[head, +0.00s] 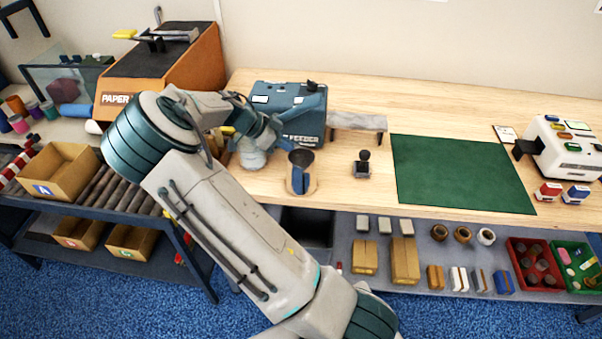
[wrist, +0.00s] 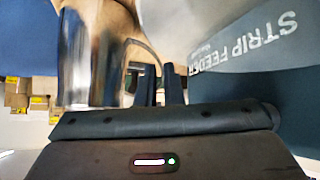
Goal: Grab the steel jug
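The steel jug (head: 298,183) stands upright on the wooden bench near its front edge, just below the end of my arm. In the wrist view the shiny jug (wrist: 88,60) fills the upper left, with its curved handle (wrist: 143,47) reaching right toward my fingers. My gripper (wrist: 160,82) is at the handle, its two dark fingers close together with a narrow gap about as wide as the handle strip. The handle runs into that gap, so the fingers look shut on it; the contact itself is partly hidden. In the head view the wrist hides most of the fingers.
The blue strip feeder (head: 290,105) stands close behind the jug, its side also near my fingers in the wrist view (wrist: 250,60). Cartons sit on the shelf below.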

